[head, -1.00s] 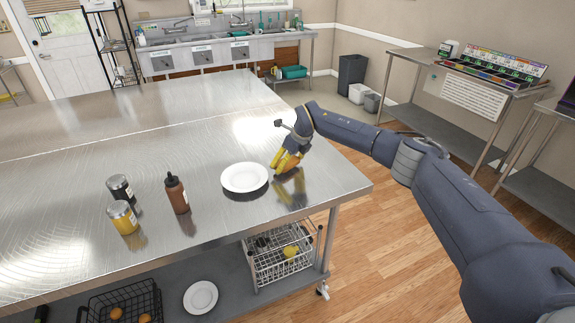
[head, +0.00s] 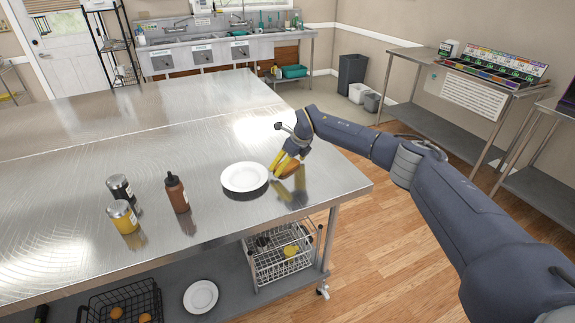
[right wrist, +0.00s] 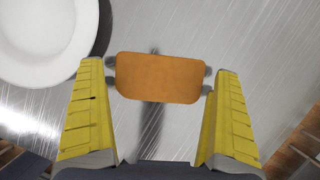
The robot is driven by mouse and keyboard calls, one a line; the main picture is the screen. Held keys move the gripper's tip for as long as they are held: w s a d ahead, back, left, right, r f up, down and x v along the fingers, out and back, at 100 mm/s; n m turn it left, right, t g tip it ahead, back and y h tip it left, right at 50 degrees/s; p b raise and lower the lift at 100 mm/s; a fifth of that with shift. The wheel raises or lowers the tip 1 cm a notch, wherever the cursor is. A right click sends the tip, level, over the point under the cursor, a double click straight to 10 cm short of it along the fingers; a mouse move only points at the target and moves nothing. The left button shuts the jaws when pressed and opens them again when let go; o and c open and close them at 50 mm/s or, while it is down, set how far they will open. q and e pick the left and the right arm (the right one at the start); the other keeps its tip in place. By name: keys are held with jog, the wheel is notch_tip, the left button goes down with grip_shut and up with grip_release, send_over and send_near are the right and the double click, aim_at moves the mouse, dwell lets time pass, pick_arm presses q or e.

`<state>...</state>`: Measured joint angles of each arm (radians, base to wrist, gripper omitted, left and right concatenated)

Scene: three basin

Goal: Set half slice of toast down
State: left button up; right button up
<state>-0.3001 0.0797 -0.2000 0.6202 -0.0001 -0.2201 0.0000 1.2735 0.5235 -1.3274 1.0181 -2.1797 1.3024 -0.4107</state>
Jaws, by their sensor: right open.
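The half slice of toast (right wrist: 160,77) is a flat, orange-brown piece. It lies between the fingertips of my right gripper (right wrist: 160,90) in the right wrist view, with a small gap on each side. My right gripper is open, with yellow fingers. In the head view the toast (head: 289,170) is at the steel table's surface just right of the white plate, partly behind the gripper (head: 283,166). My left gripper is not in view.
The white plate (head: 245,177) sits on the steel table (head: 150,145), left of my right gripper; it also shows in the right wrist view (right wrist: 45,35). A brown bottle (head: 177,194) and two jars (head: 123,217) stand further left. The table's right edge is close.

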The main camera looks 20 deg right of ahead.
jog(key=v, duration=1.1)
jog(key=shift+s+d+r, duration=0.15)
jog(key=shift+s+r, duration=0.05)
jog(key=shift+r, duration=0.15)
jog(key=c, duration=0.5)
